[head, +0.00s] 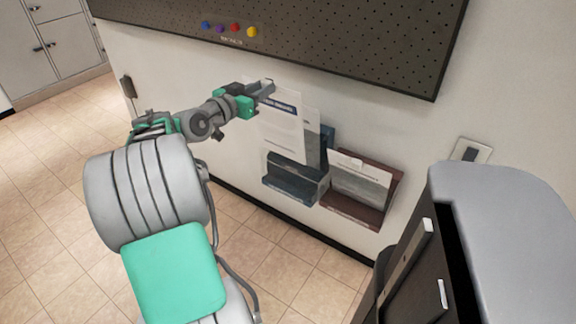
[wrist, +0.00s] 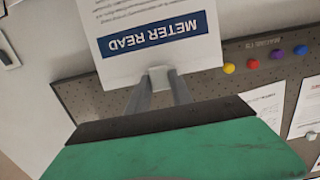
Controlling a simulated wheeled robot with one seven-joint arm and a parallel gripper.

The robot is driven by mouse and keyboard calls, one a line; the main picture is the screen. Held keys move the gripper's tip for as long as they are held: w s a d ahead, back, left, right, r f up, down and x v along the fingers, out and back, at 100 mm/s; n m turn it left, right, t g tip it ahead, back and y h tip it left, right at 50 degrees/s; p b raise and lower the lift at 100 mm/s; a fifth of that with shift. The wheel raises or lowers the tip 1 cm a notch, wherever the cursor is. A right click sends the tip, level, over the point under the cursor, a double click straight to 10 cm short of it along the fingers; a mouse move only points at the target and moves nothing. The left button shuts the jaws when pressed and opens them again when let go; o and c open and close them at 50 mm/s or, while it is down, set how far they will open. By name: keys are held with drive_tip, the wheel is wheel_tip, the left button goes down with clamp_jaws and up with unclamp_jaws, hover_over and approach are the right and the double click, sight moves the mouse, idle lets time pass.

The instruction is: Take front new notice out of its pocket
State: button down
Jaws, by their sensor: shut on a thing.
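My gripper (head: 266,88) is shut on the top edge of a white notice (head: 283,132) with a dark blue heading band. In the wrist view the notice (wrist: 150,28) reads "METER READ" upside down, and the fingertips (wrist: 160,76) pinch its edge beside the band. The notice hangs upright over the dark blue wall pocket (head: 293,188). Its lower edge shows close to the pocket's front lip; I cannot tell whether it is clear of the pocket. Another sheet (head: 314,143) shows partly behind the notice, largely hidden.
A brown pocket (head: 352,213) with a sheet (head: 360,178) is just right of the blue one. A dark pegboard (head: 350,50) with several coloured pins is above. A grey-topped cabinet (head: 500,200) stands at the right. Open tiled floor (head: 50,220) lies at the left.

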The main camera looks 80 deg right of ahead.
drive_tip(key=b+v, duration=0.3)
drive_tip(key=v, duration=0.4)
drive_tip(key=shift+w+a+f, duration=0.15)
drive_tip(key=shift+a+f, duration=0.1)
drive_tip(key=shift+a, duration=0.15)
idle(0.4)
